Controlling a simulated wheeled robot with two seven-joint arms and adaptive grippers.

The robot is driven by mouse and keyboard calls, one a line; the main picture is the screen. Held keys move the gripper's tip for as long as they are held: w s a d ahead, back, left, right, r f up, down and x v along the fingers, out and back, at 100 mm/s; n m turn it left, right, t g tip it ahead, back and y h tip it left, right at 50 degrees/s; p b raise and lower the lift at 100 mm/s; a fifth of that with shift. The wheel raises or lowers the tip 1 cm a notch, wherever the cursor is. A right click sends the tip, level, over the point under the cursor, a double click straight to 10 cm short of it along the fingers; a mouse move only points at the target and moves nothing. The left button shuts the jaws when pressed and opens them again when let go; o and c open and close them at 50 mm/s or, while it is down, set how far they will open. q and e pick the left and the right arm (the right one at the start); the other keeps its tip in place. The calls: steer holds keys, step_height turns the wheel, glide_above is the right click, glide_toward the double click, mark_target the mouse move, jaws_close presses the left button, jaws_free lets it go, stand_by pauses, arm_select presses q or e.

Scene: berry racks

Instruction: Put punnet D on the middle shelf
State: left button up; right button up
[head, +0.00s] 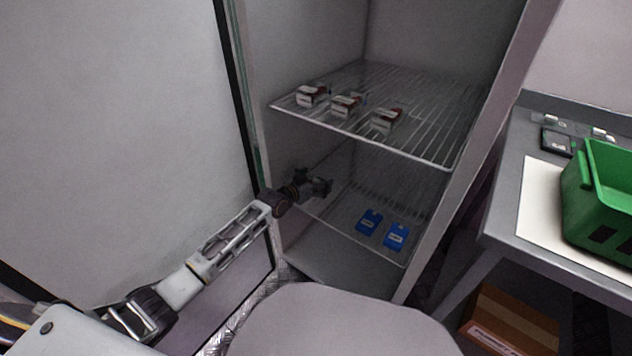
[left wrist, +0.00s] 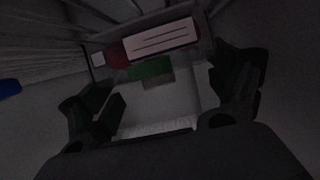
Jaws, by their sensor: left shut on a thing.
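My left gripper (head: 322,187) reaches into the open cabinet, at the left part of the lower wire shelf (head: 345,222) and below the upper wire shelf (head: 425,105). In the left wrist view my gripper (left wrist: 165,105) is shut on a pale box (left wrist: 160,105) with a red and white label and a green patch. No letter is readable on it, so I cannot tell whether it is punnet D. The head view hides the box behind the gripper. I cannot tell whether it touches the shelf. My right gripper is not in view.
Three red and white cartons (head: 346,106) stand on the upper shelf's front left. Two blue packs (head: 396,236) lie on the lower shelf, right of my gripper. The cabinet's right wall (head: 470,150) borders a table with a green crate (head: 600,200). A brown box (head: 510,320) sits below.

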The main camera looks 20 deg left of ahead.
arm_select(q)
steer(key=o, duration=0.8)
steer(key=shift+f, duration=0.1)
steer(key=shift+s, duration=0.1)
